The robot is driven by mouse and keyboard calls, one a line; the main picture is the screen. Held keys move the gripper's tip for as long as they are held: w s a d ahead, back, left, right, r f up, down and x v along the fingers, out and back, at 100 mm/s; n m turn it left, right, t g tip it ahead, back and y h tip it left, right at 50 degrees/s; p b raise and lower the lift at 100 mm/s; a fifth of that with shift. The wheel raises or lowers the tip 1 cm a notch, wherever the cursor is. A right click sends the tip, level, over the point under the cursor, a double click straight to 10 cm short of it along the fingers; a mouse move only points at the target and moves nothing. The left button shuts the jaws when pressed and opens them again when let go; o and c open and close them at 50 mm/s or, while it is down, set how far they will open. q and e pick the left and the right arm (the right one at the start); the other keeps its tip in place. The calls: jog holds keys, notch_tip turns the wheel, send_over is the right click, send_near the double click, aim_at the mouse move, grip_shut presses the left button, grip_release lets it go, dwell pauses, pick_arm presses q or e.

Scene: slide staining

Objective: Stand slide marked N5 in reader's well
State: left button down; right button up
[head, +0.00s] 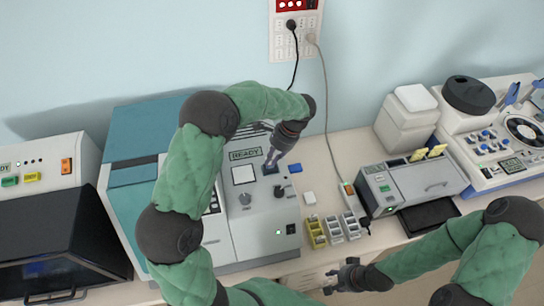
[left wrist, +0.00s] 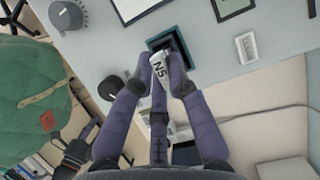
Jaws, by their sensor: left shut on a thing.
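The slide marked N5 (left wrist: 158,72) is white at its labelled end and is gripped between the fingertips of my left gripper (left wrist: 157,86). The reader's well (left wrist: 172,42) is a dark square opening with a blue-teal rim, just beyond the slide. I cannot tell whether the slide's far end is inside it or above it. In the head view my left gripper (head: 272,164) points down at the well (head: 271,169) on the grey reader (head: 258,218), whose screen says READY. The slide is too small to make out there. My right gripper (head: 341,277) is open and empty near the bench front.
Yellow and grey slide racks (head: 316,232) stand right of the reader. A grey machine (head: 425,180) is further right, and a dark-fronted box (head: 50,235) is at left.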

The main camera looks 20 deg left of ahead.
pick_arm(q)
jog(key=c, duration=1.1)
grip_release()
jog(key=shift+c, duration=0.2)
jog(key=v, duration=1.2)
